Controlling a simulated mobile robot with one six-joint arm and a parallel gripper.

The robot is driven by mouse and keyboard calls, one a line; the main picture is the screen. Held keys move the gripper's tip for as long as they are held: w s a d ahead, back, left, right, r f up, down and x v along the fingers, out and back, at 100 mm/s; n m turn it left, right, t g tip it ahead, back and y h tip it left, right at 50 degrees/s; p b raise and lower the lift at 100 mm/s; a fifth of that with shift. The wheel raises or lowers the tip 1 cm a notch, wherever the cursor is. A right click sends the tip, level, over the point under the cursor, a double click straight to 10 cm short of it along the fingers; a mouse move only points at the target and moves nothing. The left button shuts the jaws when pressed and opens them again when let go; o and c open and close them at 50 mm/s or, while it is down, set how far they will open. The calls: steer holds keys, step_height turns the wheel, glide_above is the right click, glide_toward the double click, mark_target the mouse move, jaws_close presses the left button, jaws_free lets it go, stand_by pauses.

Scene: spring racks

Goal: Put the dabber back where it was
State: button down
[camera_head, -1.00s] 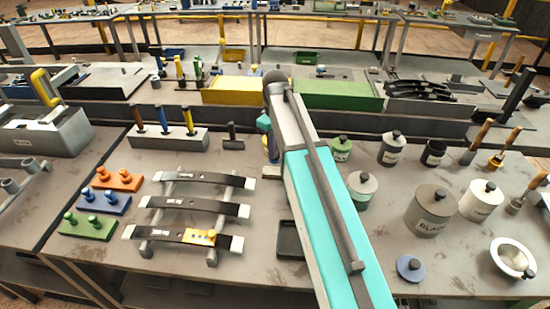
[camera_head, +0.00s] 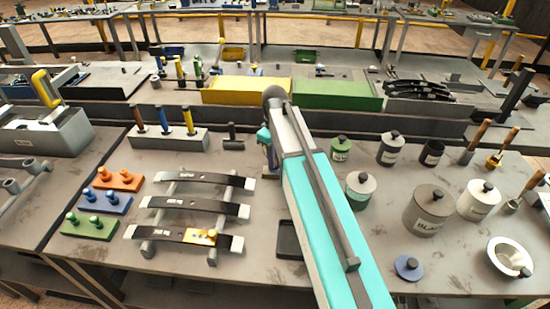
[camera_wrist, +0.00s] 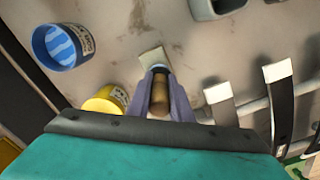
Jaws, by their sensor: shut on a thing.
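My gripper (camera_wrist: 160,98) is shut on the brown wooden handle of the dabber (camera_wrist: 159,104) in the wrist view. A pale, flat-ended piece (camera_wrist: 152,59) shows just past the fingertips, seemingly the dabber's head; I cannot tell if it touches the table. In the head view my arm hides the dabber and most of the gripper, beyond the black tray (camera_head: 289,239). A blue pot (camera_wrist: 64,45) and a yellow pot (camera_wrist: 105,101) are left of the gripper in the wrist view. The dabber's former place cannot be made out.
Dark leaf springs with white tips (camera_head: 195,208) lie on a rack at the left in the head view. Coloured peg blocks (camera_head: 105,202) stand beside them. Lidded tins (camera_head: 428,209), a white bowl (camera_head: 490,250) and upright wooden-handled tools (camera_head: 475,138) fill the right side.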

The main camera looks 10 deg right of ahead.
steer(key=shift+f, duration=0.2)
steer(key=shift+f, duration=0.15)
steer(key=c, duration=1.6)
jaws_free()
steer(key=shift+r, duration=0.35)
step_height(320, 180, up, 10)
steer(key=shift+w+r+b, duration=0.1)
steer(key=shift+b, duration=1.1)
steer(key=shift+r, duration=0.75)
